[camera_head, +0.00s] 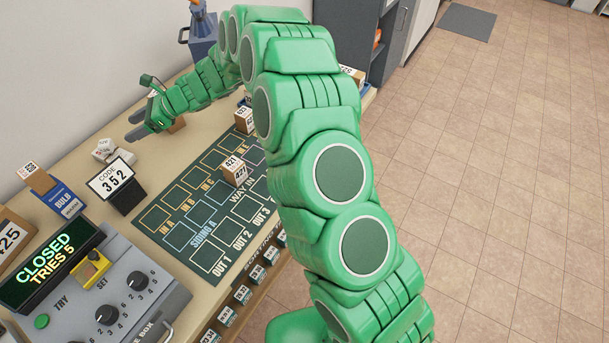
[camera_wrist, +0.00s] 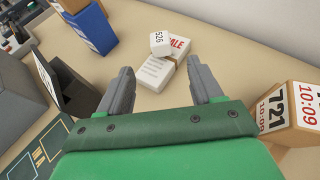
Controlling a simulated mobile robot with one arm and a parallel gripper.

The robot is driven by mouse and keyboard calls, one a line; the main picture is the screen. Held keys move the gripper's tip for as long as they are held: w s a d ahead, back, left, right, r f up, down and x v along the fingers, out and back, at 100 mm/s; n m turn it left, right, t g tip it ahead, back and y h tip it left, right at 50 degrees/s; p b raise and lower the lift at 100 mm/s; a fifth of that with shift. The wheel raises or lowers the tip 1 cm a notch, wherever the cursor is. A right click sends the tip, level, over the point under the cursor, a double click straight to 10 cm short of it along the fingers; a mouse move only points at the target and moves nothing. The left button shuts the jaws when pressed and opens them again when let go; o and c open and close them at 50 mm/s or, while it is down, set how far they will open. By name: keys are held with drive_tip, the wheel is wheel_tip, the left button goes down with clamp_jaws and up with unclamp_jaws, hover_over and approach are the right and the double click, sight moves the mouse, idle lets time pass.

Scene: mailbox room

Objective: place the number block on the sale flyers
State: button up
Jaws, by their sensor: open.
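The sale flyers (camera_wrist: 156,74) are a small white stack with red "SALE" lettering, lying on the tabletop beyond my fingers in the wrist view. A small white number block (camera_wrist: 160,43) marked 526 appears to rest on their far part, overlapping the red lettering. Both show small in the head view, the flyers (camera_head: 122,155) partly covered by the block (camera_head: 104,146). My gripper (camera_wrist: 163,84) is open, with nothing between its fingers. In the head view my gripper (camera_head: 135,125) is just behind and to the right of the flyers, apart from them.
A brown carton (camera_wrist: 288,112) marked 721 stands close to my gripper's right side. A "CODE 352" sign (camera_head: 115,183), a blue bulb box (camera_head: 62,199) and a control box (camera_head: 130,290) stand toward the front left. A green track mat (camera_head: 205,255) bears small cartons.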

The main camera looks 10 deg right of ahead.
drive_tip(key=s+d+r+n+g+h, duration=0.1)
drive_tip(key=s+d+r+n+h, duration=0.1)
drive_tip(key=s+d+r+n, duration=0.6)
drive_tip(key=s+d+r+n+g+h, duration=0.2)
drive_tip(key=s+d+r, duration=0.35)
drive_tip(key=s, duration=0.65)
drive_tip(key=s+d+n+h, duration=0.4)
drive_tip(key=s+d, duration=0.9)
drive_tip(key=d, duration=0.2)
drive_tip(key=s+d+n+t+h, duration=0.1)
drive_tip(key=s+d+n+h, duration=0.3)
drive_tip(key=s+d, duration=0.9)
drive_tip(key=d+h, duration=0.1)
drive_tip(key=d, duration=0.2)
drive_tip(key=shift+s, duration=0.1)
